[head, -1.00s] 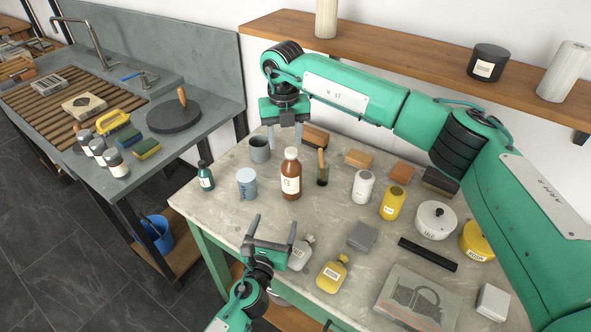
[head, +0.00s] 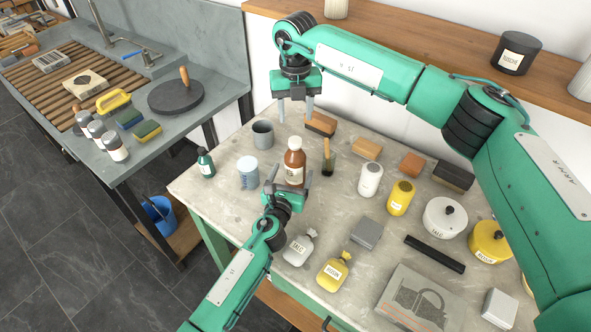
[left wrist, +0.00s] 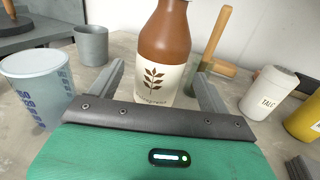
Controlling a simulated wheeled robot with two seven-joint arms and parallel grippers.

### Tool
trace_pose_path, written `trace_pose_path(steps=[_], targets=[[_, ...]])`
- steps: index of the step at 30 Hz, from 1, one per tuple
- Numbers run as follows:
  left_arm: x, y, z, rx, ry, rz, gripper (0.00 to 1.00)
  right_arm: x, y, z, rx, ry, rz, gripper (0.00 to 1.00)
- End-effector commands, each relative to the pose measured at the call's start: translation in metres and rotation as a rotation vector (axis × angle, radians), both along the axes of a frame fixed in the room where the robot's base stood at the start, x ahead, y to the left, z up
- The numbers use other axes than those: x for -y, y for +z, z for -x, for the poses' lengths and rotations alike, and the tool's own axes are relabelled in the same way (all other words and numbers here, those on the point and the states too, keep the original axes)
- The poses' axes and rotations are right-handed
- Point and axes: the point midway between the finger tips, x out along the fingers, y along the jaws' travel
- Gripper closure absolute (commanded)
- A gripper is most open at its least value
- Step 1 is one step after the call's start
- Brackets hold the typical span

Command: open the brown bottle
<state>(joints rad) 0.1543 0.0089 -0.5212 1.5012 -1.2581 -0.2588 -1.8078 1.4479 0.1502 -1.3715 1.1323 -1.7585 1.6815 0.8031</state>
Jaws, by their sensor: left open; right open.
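The brown bottle (head: 294,163) stands upright on the table, with a pale cap and a cream label. In the left wrist view the brown bottle (left wrist: 164,50) stands straight ahead with its top cut off by the frame. My left gripper (head: 288,178) is open, its fingers pointing at the bottle's lower body from the near side. In the left wrist view its fingers (left wrist: 160,85) lie to either side of the label; I cannot tell whether they touch it. My right gripper (head: 296,108) is open and empty, pointing down above the table behind the bottle.
A blue-white cup (head: 248,174) and a grey mug (head: 263,134) stand left of the bottle. A brush with a wooden handle (head: 328,157) stands close on its right. A white talc bottle (head: 370,180) and yellow bottle (head: 400,198) are farther right. Small sacks (head: 299,248) lie in front.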

Motion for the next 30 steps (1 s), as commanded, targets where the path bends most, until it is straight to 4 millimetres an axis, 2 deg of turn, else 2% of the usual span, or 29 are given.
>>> trace_pose_path(steps=[3, 9, 21, 30], targets=[[0.006, 0.0, -0.02, -0.001, 0.0, 0.001, 0.2, 0.0, 0.0, 0.0, 0.0, 0.001, 0.0, 0.51], [0.011, 0.0, -0.039, 0.0, 0.001, 0.001, 0.2, 0.0, 0.0, 0.0, 0.0, 0.001, 0.0, 0.51], [0.012, -0.001, -0.044, -0.002, 0.0, -0.001, 0.22, 0.0, 0.0, 0.0, 0.0, 0.001, 0.0, 0.51], [0.012, -0.001, -0.044, -0.002, 0.0, -0.001, 0.81, 0.0, 0.0, 0.0, 0.0, 0.001, 0.0, 0.51]])
